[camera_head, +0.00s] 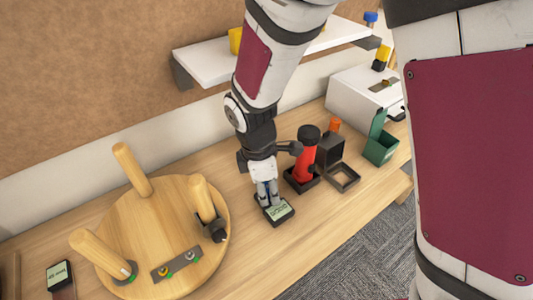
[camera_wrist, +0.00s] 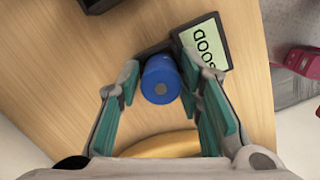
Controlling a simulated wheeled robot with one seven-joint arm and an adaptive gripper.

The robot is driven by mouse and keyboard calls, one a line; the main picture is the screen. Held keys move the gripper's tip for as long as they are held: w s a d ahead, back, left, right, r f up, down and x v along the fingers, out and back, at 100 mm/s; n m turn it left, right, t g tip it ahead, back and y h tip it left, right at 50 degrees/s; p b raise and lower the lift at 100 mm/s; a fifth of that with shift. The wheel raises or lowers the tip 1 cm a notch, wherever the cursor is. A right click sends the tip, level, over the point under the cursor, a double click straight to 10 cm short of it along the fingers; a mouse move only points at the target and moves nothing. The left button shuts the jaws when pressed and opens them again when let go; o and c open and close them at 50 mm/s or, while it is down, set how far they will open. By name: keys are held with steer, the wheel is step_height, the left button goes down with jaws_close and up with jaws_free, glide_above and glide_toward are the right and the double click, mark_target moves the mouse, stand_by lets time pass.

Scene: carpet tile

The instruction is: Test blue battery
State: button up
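The blue battery (camera_wrist: 161,79) stands upright at the tester, seen from above in the wrist view. The tester (camera_head: 288,216) is a small black device on the bench; its pale green screen (camera_wrist: 207,47) reads "GOOD". My gripper (camera_head: 267,192) points down over the tester in the head view, where its fingers hide the battery. In the wrist view, my gripper (camera_wrist: 158,84) has its teal-padded fingers on either side of the battery. A gap shows on the left; the right finger is very close, and contact there is unclear.
A red device (camera_head: 306,160) and a dark open box (camera_head: 342,172) stand just right of my gripper. A green box (camera_head: 380,148) and white case (camera_head: 362,97) lie beyond. A round wooden stool top (camera_head: 150,225) with upright legs fills the left. A white shelf (camera_head: 212,62) hangs behind.

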steer(key=shift+o, duration=0.2)
steer(key=shift+f, duration=0.1)
step_height(320, 180, up, 13)
steer(key=a, duration=0.1)
steer(key=s+d+r+m+t+y, duration=0.1)
steer(key=s+d+r+m, duration=0.25)
steer(key=d+m, duration=0.2)
steer(key=s+d+r+m+t, duration=0.1)
steer(key=s+d+r+m, duration=0.2)
steer(key=d+r+m, duration=0.3)
steer(key=s+d+m+t, duration=0.1)
steer(key=s+d+m, duration=0.7)
steer(key=s, duration=0.1)
steer(key=shift+s+r+t+p, duration=0.15)
steer(key=shift+r+t+p, duration=0.15)
steer(key=shift+r+p, duration=0.15)
steer(key=shift+r+p, duration=0.6)
steer(key=shift+r, duration=0.25)
steer(key=shift+a, duration=0.1)
